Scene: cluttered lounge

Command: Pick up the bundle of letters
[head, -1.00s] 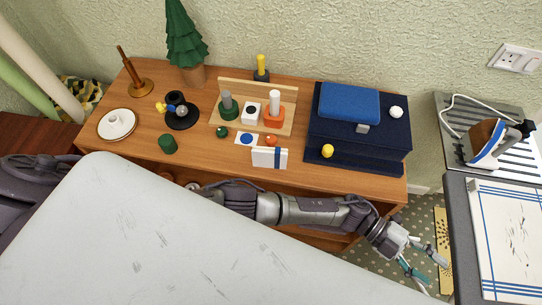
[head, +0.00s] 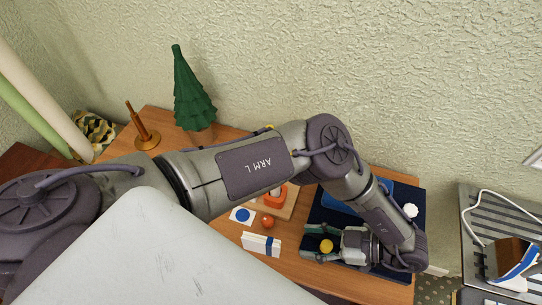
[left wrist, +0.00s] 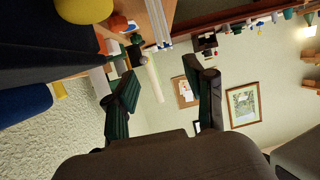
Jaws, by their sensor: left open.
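The bundle of letters (head: 261,246), white with a dark blue band, stands on the wooden cabinet top near its front edge. My left gripper (head: 306,243) is open and empty over the dark blue box, to the right of the bundle, its fingers pointing left toward it with a gap between. In the left wrist view the open fingers (left wrist: 160,70) show with nothing between them. My right gripper is not in view.
A yellow ball (head: 326,246) lies right beside the left fingers. A red-orange ball (head: 267,222) and a blue-dotted card (head: 242,215) lie just behind the bundle. The dark blue box (head: 408,194) is under my wrist. A green tree (head: 192,92) stands further back. My left arm hides much of the cabinet top.

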